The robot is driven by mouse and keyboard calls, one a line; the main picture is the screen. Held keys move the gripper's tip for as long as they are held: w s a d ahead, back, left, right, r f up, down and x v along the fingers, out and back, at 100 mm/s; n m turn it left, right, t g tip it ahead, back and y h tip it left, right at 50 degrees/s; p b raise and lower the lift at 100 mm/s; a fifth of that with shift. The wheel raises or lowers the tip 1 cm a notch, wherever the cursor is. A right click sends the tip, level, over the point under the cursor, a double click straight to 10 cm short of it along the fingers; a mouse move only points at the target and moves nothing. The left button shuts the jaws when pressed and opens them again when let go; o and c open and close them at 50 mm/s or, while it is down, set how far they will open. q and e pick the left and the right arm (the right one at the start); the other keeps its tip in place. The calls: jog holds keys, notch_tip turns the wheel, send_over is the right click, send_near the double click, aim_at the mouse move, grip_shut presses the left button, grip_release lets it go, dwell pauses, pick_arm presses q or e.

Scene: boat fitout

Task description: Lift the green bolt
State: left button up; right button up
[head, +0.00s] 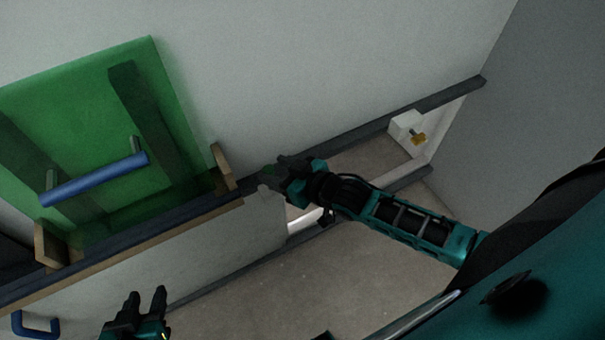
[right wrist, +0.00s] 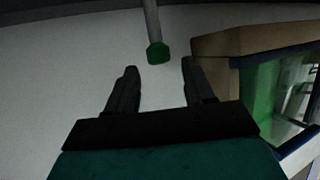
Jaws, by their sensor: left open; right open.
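The green bolt (right wrist: 158,53) shows in the right wrist view as a small green head on a pale grey shaft. It stands just beyond my open right gripper (right wrist: 159,68), in line with the gap between its fingertips. The fingers appear apart from it. In the head view the green bolt (head: 269,171) is a small dark green spot at the tips of my right gripper (head: 274,176), partly hidden by it. My left gripper (head: 147,296) is open and empty at the lower left of the head view, away from the bolt.
A green translucent panel (head: 85,110) with a blue handle (head: 95,180) stands at the left. A wooden block (head: 222,167) sits close beside my right gripper. A white box (head: 404,130) with a yellow part (head: 418,139) is at the right. Walls enclose the back and right.

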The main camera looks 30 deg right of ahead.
jog(key=p+v, duration=0.1)
jog(key=v, duration=0.8)
jog(key=shift+r, duration=0.15)
jog(key=shift+s, duration=0.1)
